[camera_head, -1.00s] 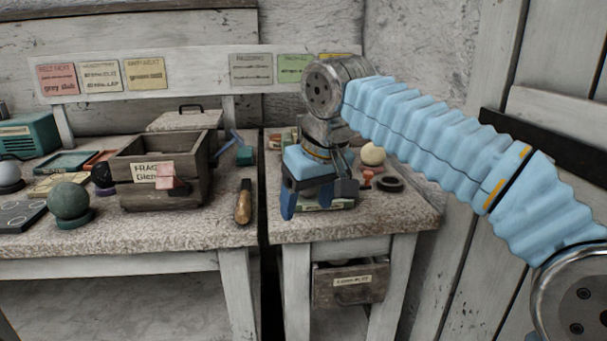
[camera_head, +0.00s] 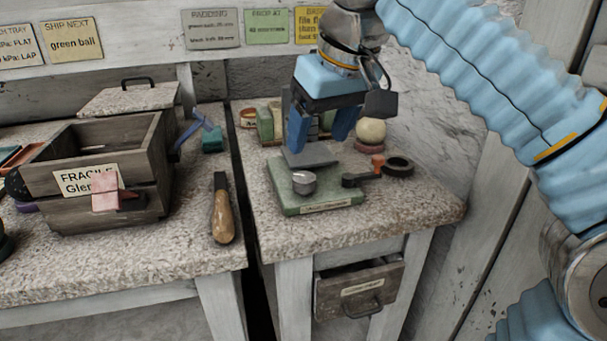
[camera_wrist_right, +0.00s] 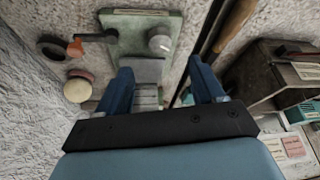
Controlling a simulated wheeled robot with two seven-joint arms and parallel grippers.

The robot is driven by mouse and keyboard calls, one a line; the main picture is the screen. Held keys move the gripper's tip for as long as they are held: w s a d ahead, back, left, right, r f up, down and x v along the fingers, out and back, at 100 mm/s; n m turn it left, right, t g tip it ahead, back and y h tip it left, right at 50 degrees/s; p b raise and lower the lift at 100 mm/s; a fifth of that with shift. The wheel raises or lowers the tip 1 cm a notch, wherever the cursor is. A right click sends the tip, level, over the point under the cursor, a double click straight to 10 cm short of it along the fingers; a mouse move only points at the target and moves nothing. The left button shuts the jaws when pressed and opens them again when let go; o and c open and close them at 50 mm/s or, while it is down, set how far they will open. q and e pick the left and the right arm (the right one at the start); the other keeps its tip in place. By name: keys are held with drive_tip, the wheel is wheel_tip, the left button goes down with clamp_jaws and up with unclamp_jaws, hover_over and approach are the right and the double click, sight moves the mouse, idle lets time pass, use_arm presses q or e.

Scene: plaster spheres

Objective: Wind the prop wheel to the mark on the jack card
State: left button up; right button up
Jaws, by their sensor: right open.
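A green block-like base (camera_head: 283,203) with a pale label on its front stands on the right bench. It carries a round silver knob (camera_head: 304,183) and a tilted grey plate (camera_head: 308,155); a dark arm with an orange knob (camera_head: 377,161) reaches out to its right. I cannot tell which part is the prop wheel. A green card reading "PROP AT" (camera_head: 267,26) is on the back board; its small print is unreadable. My right gripper (camera_head: 320,130) is open and empty above the base's back side. The right wrist view shows the silver knob (camera_wrist_right: 160,44) beyond the fingers (camera_wrist_right: 160,85). My left gripper is out of view.
A black ring (camera_head: 398,166) and a cream ball (camera_head: 370,131) on a reddish stand are at the right. A wooden-handled tool (camera_head: 222,210) and a wooden crate marked "FRAGILE" (camera_head: 150,160) are on the left bench. A dark gap separates the benches. A drawer (camera_head: 358,288) is below.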

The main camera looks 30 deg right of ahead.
sight(305, 177)
drive_tip(key=b+x, duration=0.1)
drive_tip(key=x, duration=0.8)
drive_tip(key=shift+f+b, duration=0.25)
drive_tip(key=shift+b, duration=0.15)
drive_tip(key=c, duration=1.1)
drive_tip(key=shift+o, duration=0.2)
drive_tip(key=shift+m, duration=0.4)
